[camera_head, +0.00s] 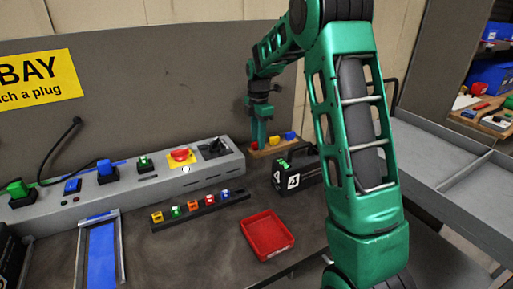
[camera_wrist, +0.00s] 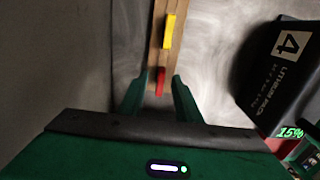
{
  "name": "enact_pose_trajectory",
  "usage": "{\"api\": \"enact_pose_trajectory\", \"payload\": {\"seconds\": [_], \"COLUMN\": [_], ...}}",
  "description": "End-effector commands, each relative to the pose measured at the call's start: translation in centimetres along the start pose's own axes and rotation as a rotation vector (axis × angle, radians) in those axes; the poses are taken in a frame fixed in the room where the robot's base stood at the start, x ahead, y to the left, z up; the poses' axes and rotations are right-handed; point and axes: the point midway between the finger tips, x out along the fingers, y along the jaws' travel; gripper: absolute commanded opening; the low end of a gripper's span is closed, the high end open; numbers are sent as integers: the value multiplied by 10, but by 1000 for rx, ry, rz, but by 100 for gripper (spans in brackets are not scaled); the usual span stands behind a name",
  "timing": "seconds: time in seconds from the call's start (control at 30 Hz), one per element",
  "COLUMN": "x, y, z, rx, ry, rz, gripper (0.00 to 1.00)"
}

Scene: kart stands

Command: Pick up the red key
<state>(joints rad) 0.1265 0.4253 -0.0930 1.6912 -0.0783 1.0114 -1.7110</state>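The red key (camera_wrist: 160,80) shows in the wrist view at the near end of a wooden strip (camera_wrist: 155,45). My gripper (camera_wrist: 159,84) is open, with one green finger on each side of the red key; I cannot tell whether either finger touches it. In the head view the red key (camera_head: 254,146) is a small red patch, partly hidden by my gripper (camera_head: 259,134), which points down over the wooden strip (camera_head: 284,148) at the back wall.
A yellow key (camera_wrist: 169,30) is farther along the strip; a blue key (camera_head: 290,136) is at its far end. A black battery pack (camera_head: 297,173) marked 4 stands close on the right. The grey socket box (camera_head: 130,182) and an empty red tray (camera_head: 267,235) are nearby.

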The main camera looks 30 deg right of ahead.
Motion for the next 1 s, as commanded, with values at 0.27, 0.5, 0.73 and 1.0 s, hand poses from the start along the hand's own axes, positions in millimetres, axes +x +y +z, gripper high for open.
{"api": "enact_pose_trajectory", "payload": {"seconds": [0.27, 0.5, 0.73, 1.0], "x": [4, 4, 3, -28], "y": [0, 0, 0, 1], "z": [0, 0, 0, -1], "rx": [0, 0, 0, -2], "ry": [0, 0, 0, 0], "rz": [1, 1, 1, 5], "gripper": [30, 0, 0, 0]}}
